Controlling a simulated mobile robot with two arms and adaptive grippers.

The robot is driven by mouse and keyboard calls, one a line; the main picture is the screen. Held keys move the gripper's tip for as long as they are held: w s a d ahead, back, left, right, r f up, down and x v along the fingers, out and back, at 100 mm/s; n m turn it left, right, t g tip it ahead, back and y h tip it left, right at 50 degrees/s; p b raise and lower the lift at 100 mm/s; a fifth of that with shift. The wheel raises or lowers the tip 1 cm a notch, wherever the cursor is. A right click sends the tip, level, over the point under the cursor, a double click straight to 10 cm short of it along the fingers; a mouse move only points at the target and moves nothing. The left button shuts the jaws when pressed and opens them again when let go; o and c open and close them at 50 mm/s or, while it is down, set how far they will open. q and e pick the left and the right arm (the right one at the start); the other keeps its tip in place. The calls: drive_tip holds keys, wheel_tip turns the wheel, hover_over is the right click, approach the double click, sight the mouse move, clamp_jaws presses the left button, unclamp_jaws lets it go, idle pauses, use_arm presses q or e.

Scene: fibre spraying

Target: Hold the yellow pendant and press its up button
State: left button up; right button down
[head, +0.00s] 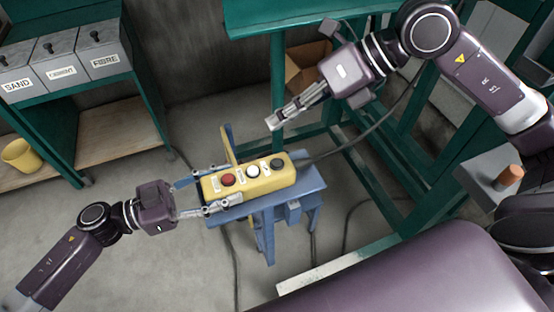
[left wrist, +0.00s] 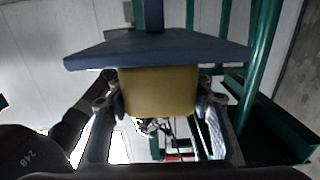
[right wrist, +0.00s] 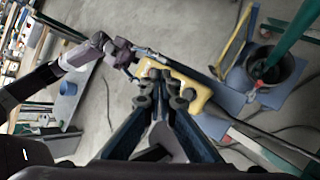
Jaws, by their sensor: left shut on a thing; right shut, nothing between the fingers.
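The yellow pendant (head: 248,179) has a red, a white and a black button in a row on its top face. It lies along a blue stand (head: 262,208) in the head view. My left gripper (head: 207,195) is shut on its left end, one finger on each side. In the left wrist view the pendant's yellow end (left wrist: 160,92) sits between the fingers. My right gripper (head: 272,124) is shut and empty, above and behind the pendant, apart from it. In the right wrist view its fingertips (right wrist: 160,88) overlap part of the pendant (right wrist: 188,88). Button labels are too small to read.
A dark cable (head: 345,145) runs from the pendant's right end towards the green frame (head: 280,80). Bins marked sand, cement and fibre (head: 62,62) stand at the upper left. A yellow bucket (head: 21,155) is at the far left.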

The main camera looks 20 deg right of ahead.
sight(280, 162)
drive_tip(key=shift+f, duration=4.4)
drive_tip(key=shift+f, duration=0.45)
